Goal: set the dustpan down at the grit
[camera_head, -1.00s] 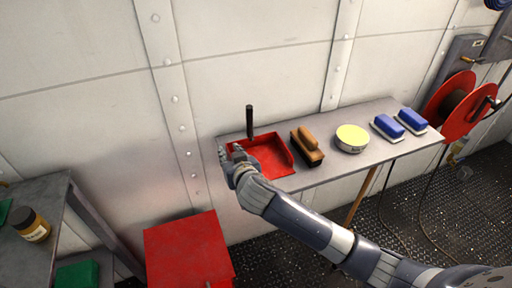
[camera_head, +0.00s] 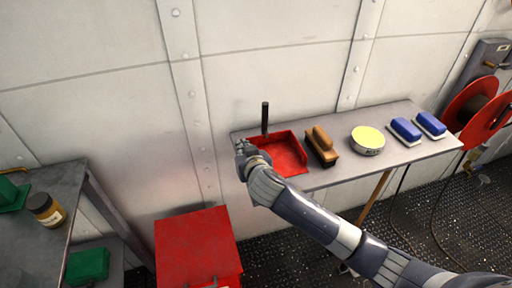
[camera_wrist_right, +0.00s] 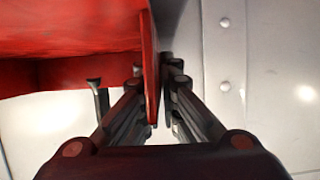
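The red dustpan (camera_head: 278,154) is on the left end of the narrow grey bench, with its dark handle (camera_head: 265,118) sticking upright. My right gripper (camera_head: 243,150) is at the dustpan's left side. In the right wrist view, the fingers of my right gripper (camera_wrist_right: 156,78) are closed on the dustpan's thin red side wall (camera_wrist_right: 151,70), one on each side. I cannot tell whether the dustpan rests on the bench or is just clear of it. I cannot make out any grit. My left gripper is not in view.
On the bench (camera_head: 335,178), a wooden brush (camera_head: 322,146), a yellow-topped tin (camera_head: 367,140) and two blue-backed brushes (camera_head: 405,130) stand right of the dustpan. A red cabinet (camera_head: 196,245) stands below left. A grey table (camera_head: 75,185) with a jar (camera_head: 46,209) is at far left.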

